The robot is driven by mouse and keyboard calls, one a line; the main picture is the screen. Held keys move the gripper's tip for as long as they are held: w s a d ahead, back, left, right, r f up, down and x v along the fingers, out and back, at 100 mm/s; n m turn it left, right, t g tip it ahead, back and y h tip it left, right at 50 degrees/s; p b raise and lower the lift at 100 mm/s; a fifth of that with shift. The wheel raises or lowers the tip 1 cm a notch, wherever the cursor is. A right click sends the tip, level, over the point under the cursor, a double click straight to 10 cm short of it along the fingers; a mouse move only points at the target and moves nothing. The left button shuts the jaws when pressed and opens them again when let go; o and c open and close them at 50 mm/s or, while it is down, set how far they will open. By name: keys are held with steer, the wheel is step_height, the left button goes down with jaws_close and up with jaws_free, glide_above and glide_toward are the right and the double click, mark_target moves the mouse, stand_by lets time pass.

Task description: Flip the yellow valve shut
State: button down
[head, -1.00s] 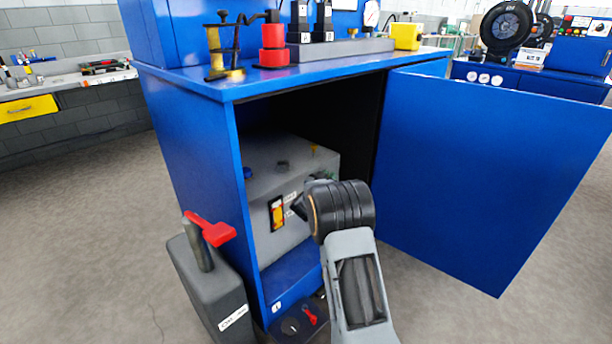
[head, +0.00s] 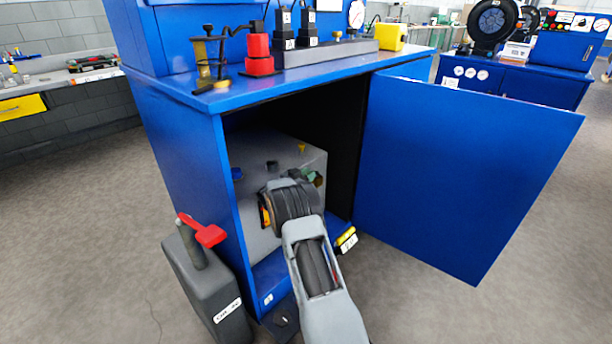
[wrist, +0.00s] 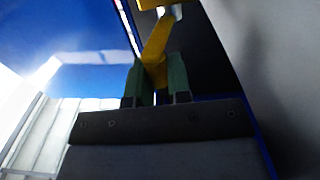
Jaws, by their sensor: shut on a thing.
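The wrist view shows the yellow valve's lever (wrist: 156,42) running up from between my gripper's green fingers (wrist: 157,76). The fingers are shut on the lever's near end, one on each side. A wider yellow part at the top edge is cut off by the frame.
A grey tank (head: 250,160) with coloured knobs fills the cabinet behind my wrist. The open blue door (head: 455,180) stands to the right. A grey canister (head: 205,285) with a red handle (head: 208,233) stands close left of my arm. Tools stand on the cabinet top.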

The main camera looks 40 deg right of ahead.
steer(key=shift+d+r, duration=0.2)
steer(key=c, duration=1.3)
jaws_free()
steer(key=shift+s+d, duration=0.1)
steer(key=shift+d, duration=0.05)
steer(key=shift+o, duration=1.2)
steer(key=shift+a+f, duration=0.1)
steer(key=shift+a, duration=0.1)
steer(key=s+a+p, duration=0.1)
steer(key=a, duration=0.6)
steer(key=shift+a+p, duration=0.25)
steer(key=shift+p, duration=0.15)
steer(key=shift+s, duration=0.1)
